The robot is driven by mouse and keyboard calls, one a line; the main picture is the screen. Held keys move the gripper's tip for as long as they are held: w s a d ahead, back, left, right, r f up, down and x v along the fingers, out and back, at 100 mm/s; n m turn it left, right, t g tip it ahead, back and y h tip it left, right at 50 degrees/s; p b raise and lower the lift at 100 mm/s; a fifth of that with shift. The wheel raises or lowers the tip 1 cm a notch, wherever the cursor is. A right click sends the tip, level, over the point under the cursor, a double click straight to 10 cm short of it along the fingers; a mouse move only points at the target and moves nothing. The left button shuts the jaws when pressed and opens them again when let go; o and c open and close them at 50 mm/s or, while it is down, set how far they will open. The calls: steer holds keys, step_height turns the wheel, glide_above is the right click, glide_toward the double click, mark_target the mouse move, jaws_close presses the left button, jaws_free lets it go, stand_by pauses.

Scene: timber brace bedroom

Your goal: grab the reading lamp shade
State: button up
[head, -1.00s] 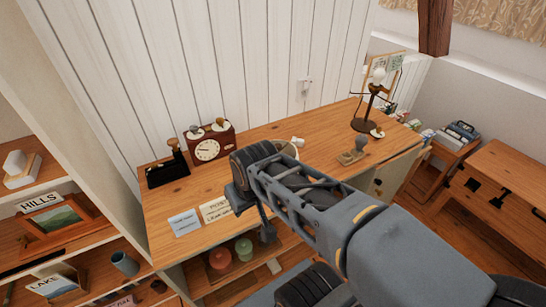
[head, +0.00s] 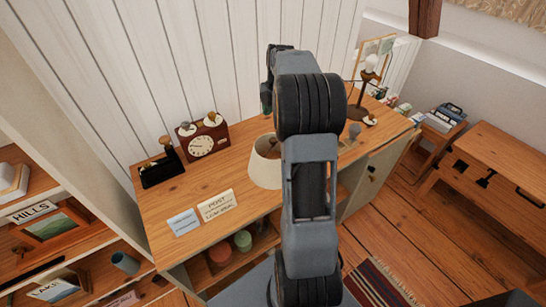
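The reading lamp shade (head: 265,168) is a cream, tapered shade in the head view. It stands on the wooden desk near its front middle, left of my arm, which hides its right side. The lamp (head: 363,92) stands at the desk's right end with a dark stem and a bare white bulb (head: 371,64). My arm rises in front of the desk. Only a dark part of its far end (head: 269,75) shows, above and behind the shade and apart from it in the picture. The fingers are hidden, so their opening does not show.
A clock (head: 206,140) and a black tray (head: 161,170) stand at the desk's back left. Two cards, one reading POST (head: 216,204), lie at the front left. A grey-knobbed stamp (head: 354,131) is right of my arm. Shelves flank the left.

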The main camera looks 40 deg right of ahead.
mark_target(273, 139)
step_height(273, 139, down, 8)
steer(key=shift+a+r, duration=0.15)
steer(key=shift+a+f+p, duration=0.2)
steer(key=shift+f+p, duration=0.65)
steer(key=shift+f, duration=2.2)
jaws_close()
